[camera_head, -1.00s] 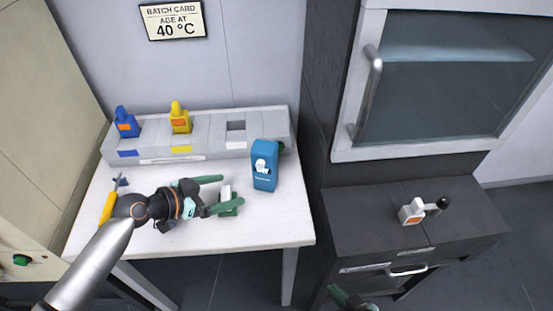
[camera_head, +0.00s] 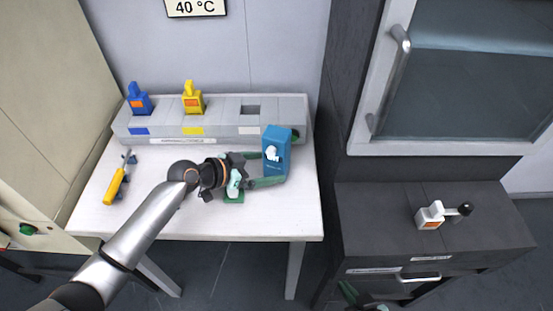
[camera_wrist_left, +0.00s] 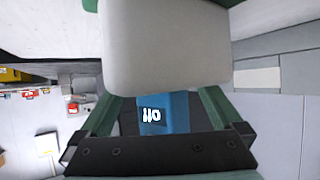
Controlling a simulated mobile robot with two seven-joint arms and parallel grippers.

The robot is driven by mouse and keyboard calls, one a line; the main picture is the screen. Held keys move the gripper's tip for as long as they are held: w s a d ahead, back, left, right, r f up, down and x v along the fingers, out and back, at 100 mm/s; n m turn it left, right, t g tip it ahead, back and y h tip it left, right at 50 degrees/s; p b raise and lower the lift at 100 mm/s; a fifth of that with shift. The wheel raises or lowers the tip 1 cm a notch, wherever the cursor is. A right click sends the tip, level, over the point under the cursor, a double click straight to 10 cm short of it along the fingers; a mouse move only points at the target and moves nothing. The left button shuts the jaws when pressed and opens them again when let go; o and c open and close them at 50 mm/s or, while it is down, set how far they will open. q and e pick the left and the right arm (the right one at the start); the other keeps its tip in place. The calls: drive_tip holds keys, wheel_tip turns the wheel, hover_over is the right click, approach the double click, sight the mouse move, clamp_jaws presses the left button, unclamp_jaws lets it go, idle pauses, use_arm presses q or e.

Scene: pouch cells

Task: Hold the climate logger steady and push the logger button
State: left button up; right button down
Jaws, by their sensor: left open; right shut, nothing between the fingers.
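The climate logger appears to be the upright blue box (camera_head: 277,162) with a white marking on its front, standing at the right of the white table. My left gripper (camera_head: 264,169) is open, with its green fingers at the logger: one by its left side, the other across its lower front. In the left wrist view the logger (camera_wrist_left: 177,108) shows between the spread fingers; a large pale block close to the camera hides the fingertips. I cannot tell whether the fingers touch it. I cannot make out the logger button. My right gripper (camera_head: 348,293) is shut, partly visible at the bottom edge.
A yellow-handled tool (camera_head: 116,186) lies left.

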sight(267, 167)
use_arm(q)
drive_tip(key=shift+b+x, duration=0.85)
drive_tip(key=shift+x, duration=0.7)
drive_tip(key=shift+a, duration=0.1)
drive_tip(key=c, duration=0.6)
drive_tip(key=shift+o, duration=0.2)
idle(0.4)
